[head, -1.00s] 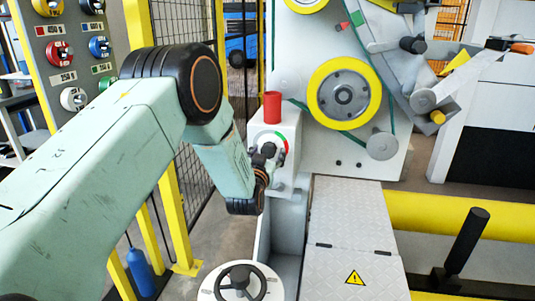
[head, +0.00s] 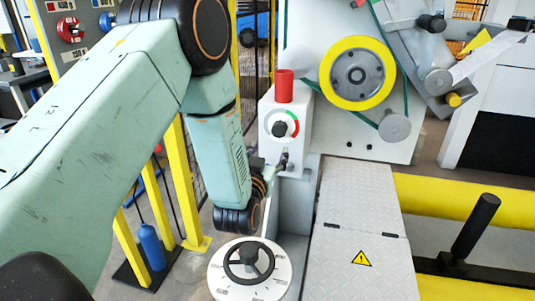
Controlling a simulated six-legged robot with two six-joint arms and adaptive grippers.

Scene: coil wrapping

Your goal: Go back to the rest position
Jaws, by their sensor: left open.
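My left arm comes in from the left, and its gripper (head: 284,160) shows small at the end of the wrist, just below the black knob (head: 279,129) on the white control box (head: 303,110). The gripper is open and appears apart from the knob, with nothing seen in its jaws. The knob sits beside a green and red arc scale. A red cylinder (head: 284,86) stands on top of the box. My right gripper is not in view.
A white round dial with a black handwheel (head: 249,262) stands below my left wrist. A grey plate with a warning sign (head: 355,225) lies right of it. The machine carries a yellow-rimmed wheel (head: 357,73). A yellow post (head: 186,190) and mesh fence stand behind my arm.

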